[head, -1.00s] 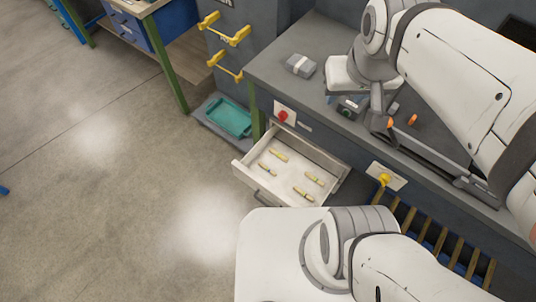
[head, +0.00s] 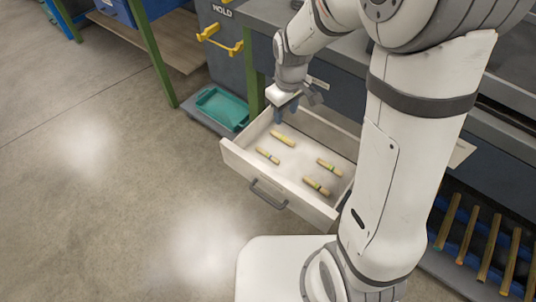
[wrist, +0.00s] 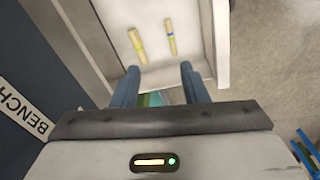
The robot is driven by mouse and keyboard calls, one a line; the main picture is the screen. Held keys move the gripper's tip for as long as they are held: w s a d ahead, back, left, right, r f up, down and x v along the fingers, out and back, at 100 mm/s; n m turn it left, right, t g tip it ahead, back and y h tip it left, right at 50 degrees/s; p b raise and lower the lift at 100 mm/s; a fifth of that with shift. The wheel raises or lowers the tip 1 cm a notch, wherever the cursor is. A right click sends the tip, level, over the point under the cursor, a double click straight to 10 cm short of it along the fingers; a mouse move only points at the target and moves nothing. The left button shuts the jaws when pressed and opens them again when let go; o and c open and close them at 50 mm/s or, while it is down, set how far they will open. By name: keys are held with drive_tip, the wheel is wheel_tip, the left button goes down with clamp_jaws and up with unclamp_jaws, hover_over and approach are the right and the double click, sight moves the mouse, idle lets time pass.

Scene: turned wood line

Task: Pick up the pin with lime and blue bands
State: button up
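The open drawer holds several pale wooden pins with coloured bands. The front-left pin (head: 267,155) shows a dark band in the head view. It appears to be the right-hand pin (wrist: 169,37) in the wrist view, with a blue band and a yellowish-lime one. The pin beside it (head: 282,137) has a lime-yellow band and is the left-hand one (wrist: 138,45) in the wrist view. My gripper (head: 288,110) is above the drawer's far-left corner, apart from the pins. Its two blue fingers (wrist: 159,82) are spread, with nothing between them.
The drawer (head: 239,157) sticks out under the bench, with low walls around the pins. Two more pins lie at its right: one (head: 329,168) and a green-and-dark-banded one (head: 316,187). A teal tray (head: 222,108) sits left of the drawer. Open floor lies left.

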drive_tip(key=n+b, duration=0.2)
drive_tip(key=b, duration=0.6)
hover_over(272, 157)
drive_tip(key=shift+g, duration=0.4)
drive_tip(key=f, duration=1.8)
drive_tip(key=shift+w+f, duration=0.2)
drive_tip(key=shift+w, duration=0.1)
drive_tip(key=f, duration=0.1)
drive_tip(key=f+b, duration=0.1)
drive_tip(key=f, duration=0.1)
drive_tip(key=f+b, duration=0.1)
drive_tip(key=f, duration=0.1)
drive_tip(key=shift+s+f, duration=0.2)
drive_tip(key=shift+s, duration=0.05)
drive_tip(key=shift+r, duration=0.1)
drive_tip(key=shift+c, duration=0.6)
clamp_jaws()
